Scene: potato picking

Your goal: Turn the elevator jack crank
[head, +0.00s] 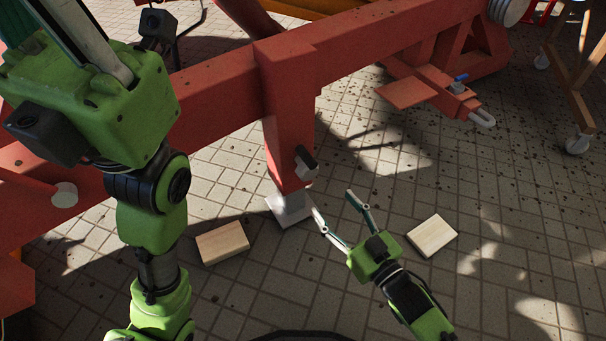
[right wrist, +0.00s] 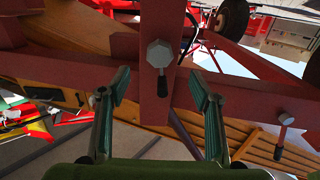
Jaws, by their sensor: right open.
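The elevator jack crank (head: 306,163) is on the lower part of the red upright jack post (head: 284,120). It has a grey hub and a dark handle. In the right wrist view the crank (right wrist: 160,54) shows its grey hub with the handle hanging below, framed between my fingers and ahead of them. My right gripper (head: 332,202) is open and empty, below and right of the crank and apart from it; its fingers also show in the right wrist view (right wrist: 158,88). My left gripper (head: 88,95) is large at upper left, its fingertips out of frame.
The jack's grey foot (head: 290,208) stands on the paved floor. Wooden blocks lie to the left (head: 222,243) and right (head: 432,236). A long red beam (head: 350,45) crosses behind. A red hitch (head: 455,95) and a wheeled frame (head: 578,143) are at upper right. Lower right floor is clear.

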